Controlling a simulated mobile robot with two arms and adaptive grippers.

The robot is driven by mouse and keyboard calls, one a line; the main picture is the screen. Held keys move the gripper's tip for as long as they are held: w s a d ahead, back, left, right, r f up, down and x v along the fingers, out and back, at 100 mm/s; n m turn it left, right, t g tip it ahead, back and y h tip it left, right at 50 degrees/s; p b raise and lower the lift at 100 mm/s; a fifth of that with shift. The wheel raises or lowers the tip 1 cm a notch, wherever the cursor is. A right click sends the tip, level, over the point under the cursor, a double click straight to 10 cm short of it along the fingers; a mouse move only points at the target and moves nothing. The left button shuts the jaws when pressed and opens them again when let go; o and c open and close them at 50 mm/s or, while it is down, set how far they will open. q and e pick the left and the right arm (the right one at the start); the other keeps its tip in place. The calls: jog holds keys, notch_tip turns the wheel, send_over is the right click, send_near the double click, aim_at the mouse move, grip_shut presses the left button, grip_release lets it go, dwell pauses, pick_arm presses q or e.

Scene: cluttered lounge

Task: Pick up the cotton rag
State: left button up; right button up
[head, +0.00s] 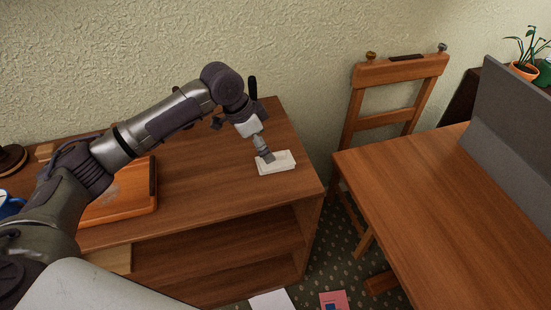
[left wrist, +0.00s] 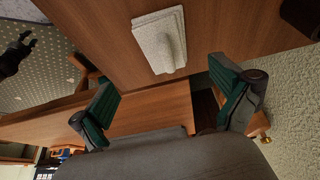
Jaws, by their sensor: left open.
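The cotton rag (head: 276,162) is a white, folded, flat pad lying on the wooden shelf top (head: 215,165) near its right end. In the left wrist view the rag (left wrist: 150,46) lies beyond the fingertips, roughly centred between them. My left gripper (head: 266,156) is over the rag's far-left part in the head view and hides a little of it; I cannot tell whether it touches. In the left wrist view my left gripper (left wrist: 163,75) has its green-padded fingers wide apart with nothing between them. A dark claw-like shape, probably my right gripper (left wrist: 18,50), shows at that view's left edge.
An orange-brown wooden board or case (head: 120,200) lies left on the shelf top, near a blue mug (head: 9,205). A wooden chair (head: 400,72) and table (head: 430,190) with a grey panel (head: 510,120) stand right. A pink item (head: 334,300) lies on the floor.

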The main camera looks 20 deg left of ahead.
aim_at(274, 153)
pick_arm(q)
jog(key=x, duration=0.3)
jog(key=shift+w, duration=0.3)
jog(key=x, duration=0.3)
jog(key=shift+w+r, duration=0.1)
jog(key=shift+w, duration=0.15)
jog(key=shift+w+d+f, duration=0.1)
jog(key=shift+f, duration=0.4)
jog(key=c, duration=1)
jog(key=shift+c, duration=1.2)
pick_arm(e)
jog(key=shift+w+a+r, duration=0.1)
jog(key=shift+w+r, duration=0.05)
jog(key=shift+w, duration=0.4)
jog(key=shift+w+a+r, duration=0.1)
jog(key=shift+w+r, duration=0.05)
jog(key=shift+w, duration=0.4)
